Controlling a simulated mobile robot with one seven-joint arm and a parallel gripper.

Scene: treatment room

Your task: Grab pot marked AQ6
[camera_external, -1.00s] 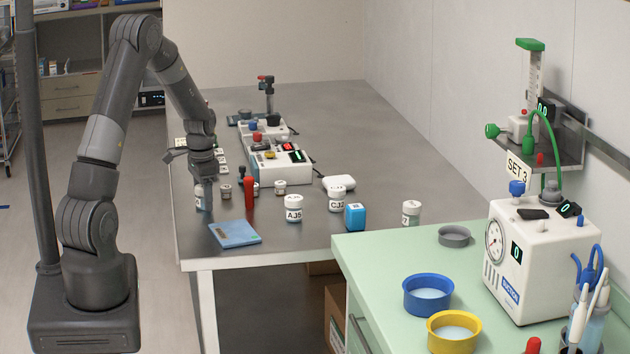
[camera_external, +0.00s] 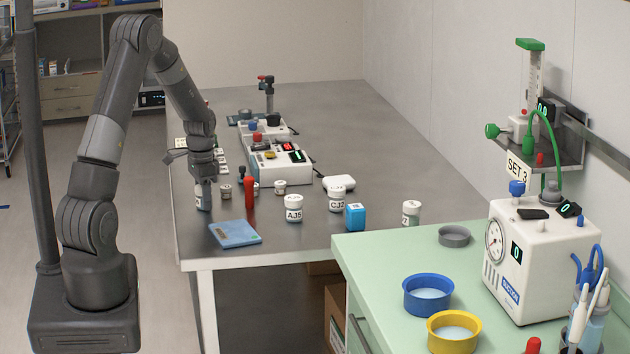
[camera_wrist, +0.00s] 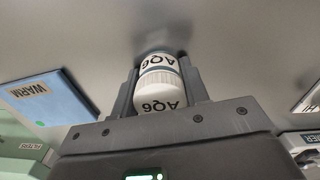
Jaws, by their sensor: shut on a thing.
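The pot marked AQ6 (camera_wrist: 160,88) is white with a ribbed lid, and it carries AQ6 labels in black. In the wrist view it sits between the two fingers of my gripper (camera_wrist: 158,92), which is shut on it. In the external view the pot (camera_external: 203,198) shows below my gripper (camera_external: 204,180), at the left edge of the grey table, upright. I cannot tell whether its base touches the table.
A blue pad (camera_external: 235,233) lies in front of the pot. A red cylinder (camera_external: 250,193) stands to its right. Pots marked AJ5 (camera_external: 293,209) and CJ2 (camera_external: 336,199) and a blue cube (camera_external: 355,216) stand farther right. A white device (camera_external: 272,163) is behind.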

